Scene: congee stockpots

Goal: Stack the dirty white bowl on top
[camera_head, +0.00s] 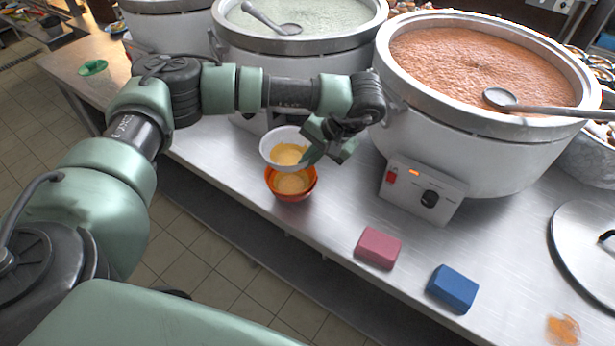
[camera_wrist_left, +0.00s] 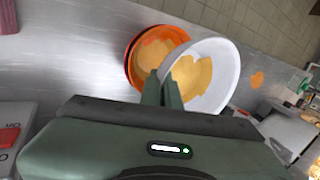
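The dirty white bowl (camera_head: 270,151) has yellow-orange residue inside. My left gripper (camera_head: 313,153) is at its right side in the head view. In the left wrist view, the fingers (camera_wrist_left: 163,90) are together at the near rim of the white bowl (camera_wrist_left: 228,62), gripping it. The orange bowl (camera_head: 291,194), also with residue inside, sits on the steel counter, and seems to be a nested pair. The white bowl is tilted and overlaps the far side of the orange bowl (camera_wrist_left: 131,62) in view; whether they touch is unclear. My right gripper is not in view.
Large stockpots (camera_head: 470,150) stand behind, one with a ladle (camera_head: 520,103) across its rim. A pink sponge (camera_head: 378,247) and a blue sponge (camera_head: 453,288) lie to the right on the counter, near a lid (camera_head: 585,245) and an orange spill (camera_head: 563,329). The counter's front edge is close to the bowls.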

